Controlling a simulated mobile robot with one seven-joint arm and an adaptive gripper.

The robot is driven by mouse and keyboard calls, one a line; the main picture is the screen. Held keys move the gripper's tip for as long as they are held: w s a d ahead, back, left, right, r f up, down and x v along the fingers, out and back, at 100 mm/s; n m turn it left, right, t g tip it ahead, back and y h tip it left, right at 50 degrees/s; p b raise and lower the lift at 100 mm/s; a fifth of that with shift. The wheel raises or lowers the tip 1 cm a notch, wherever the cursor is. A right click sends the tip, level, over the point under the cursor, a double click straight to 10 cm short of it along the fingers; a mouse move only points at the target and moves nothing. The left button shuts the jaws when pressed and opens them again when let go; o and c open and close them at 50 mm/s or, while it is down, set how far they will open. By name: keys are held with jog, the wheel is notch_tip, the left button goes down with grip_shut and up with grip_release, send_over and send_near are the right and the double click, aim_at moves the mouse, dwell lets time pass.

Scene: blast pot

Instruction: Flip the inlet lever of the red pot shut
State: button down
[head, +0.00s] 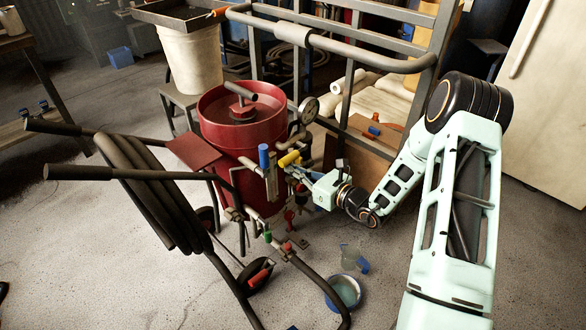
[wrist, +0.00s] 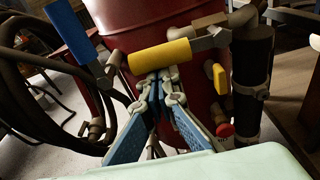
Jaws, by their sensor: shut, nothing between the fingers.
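The red pot (head: 243,125) stands in the middle of the head view, with valves and pipes on its near right side. A yellow-handled lever (head: 289,158) lies roughly level there; it also shows in the wrist view (wrist: 160,56) across the pot's front. A blue-handled lever (head: 264,157) stands upright to its left, tilted in the wrist view (wrist: 70,30). Which one is the inlet lever is not marked. My gripper (head: 306,176) is shut and empty. In the wrist view its fingertips (wrist: 157,78) sit just below the yellow handle; whether they touch is unclear.
A pressure gauge (head: 309,110) and a grey pipe frame (head: 340,47) stand behind the valves. A smaller yellow handle (wrist: 219,78) and a red knob (wrist: 225,130) are right of my fingers. A bowl (head: 343,292) lies on the floor; hoses hang at left.

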aim_at(289, 160)
jog(key=shift+r, duration=0.2)
notch_tip(289, 160, up, 3)
jog(key=m+p, duration=0.2)
jog(key=p, duration=0.2)
jog(key=shift+a+f+m, duration=0.1)
jog(key=shift+f+m, duration=0.05)
jog(key=shift+m, duration=0.25)
jog(key=r+m+p, duration=0.2)
jog(key=p, duration=0.1)
jog(key=r+m+y+p, duration=0.1)
jog(key=m+p, duration=0.1)
jog(key=shift+w+d+g, duration=0.25)
jog(key=shift+d+g, duration=0.05)
jog(key=w+d+r+m+y+p, duration=0.1)
jog(key=w+d+r+m+p, duration=0.2)
jog(key=m, duration=0.5)
jog(key=shift+w+d+r+p, duration=0.3)
jog(key=shift+r+p, duration=0.15)
jog(key=shift+p, duration=0.15)
jog(key=shift+w+d+r, duration=0.1)
jog(key=shift+w+r, duration=0.05)
